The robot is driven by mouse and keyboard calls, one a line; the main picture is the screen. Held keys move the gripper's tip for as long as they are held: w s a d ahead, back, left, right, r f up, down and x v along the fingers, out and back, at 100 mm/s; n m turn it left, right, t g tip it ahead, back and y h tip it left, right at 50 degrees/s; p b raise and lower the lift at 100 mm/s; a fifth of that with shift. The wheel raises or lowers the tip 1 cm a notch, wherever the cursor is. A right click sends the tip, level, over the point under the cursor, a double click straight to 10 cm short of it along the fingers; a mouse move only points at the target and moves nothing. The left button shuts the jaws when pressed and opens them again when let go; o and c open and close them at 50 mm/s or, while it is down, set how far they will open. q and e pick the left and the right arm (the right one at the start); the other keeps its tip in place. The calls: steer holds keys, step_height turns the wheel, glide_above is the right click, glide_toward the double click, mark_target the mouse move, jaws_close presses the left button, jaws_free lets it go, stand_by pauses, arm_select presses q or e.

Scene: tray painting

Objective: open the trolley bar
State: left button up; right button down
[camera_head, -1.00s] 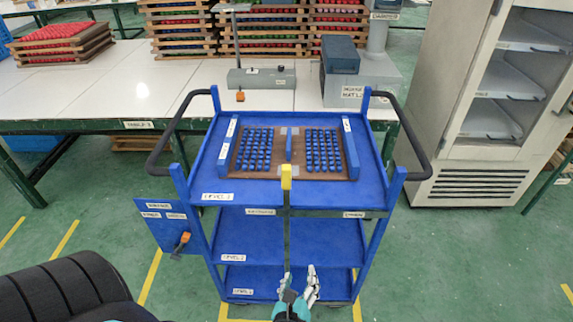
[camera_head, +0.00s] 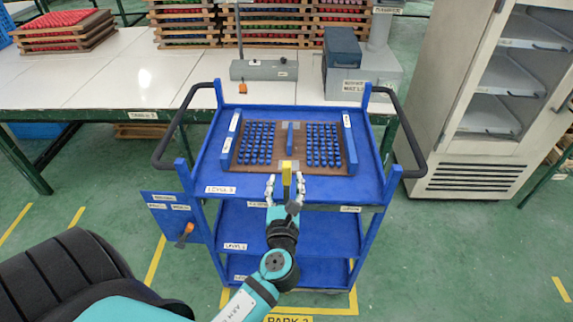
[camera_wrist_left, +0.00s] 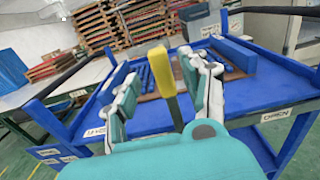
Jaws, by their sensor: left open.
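The blue trolley (camera_head: 370,182) stands before the long table. Its bar has a yellow grip (camera_head: 286,172) that sticks up at the middle of the front edge; it also shows in the left wrist view (camera_wrist_left: 163,72). My left gripper (camera_head: 285,184) is open, with one finger on each side of the yellow grip. In the left wrist view the gripper (camera_wrist_left: 163,85) shows gaps between the grip and both fingers. My right gripper is not in view.
A brown tray (camera_head: 287,168) with rows of blue pieces lies on the trolley's top level, just beyond the grip. Black side handles (camera_head: 178,125) stick out left and right. A white-topped table (camera_head: 110,88) stands behind, a cabinet (camera_head: 460,130) at right. Green floor is free on both sides.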

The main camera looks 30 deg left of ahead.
mark_target(287, 174)
arm_select(q)
steer(key=x, duration=0.5)
steer(key=shift+w+p, duration=0.1)
steer(key=shift+p, duration=0.25)
steer(key=shift+d, duration=0.1)
jaws_close()
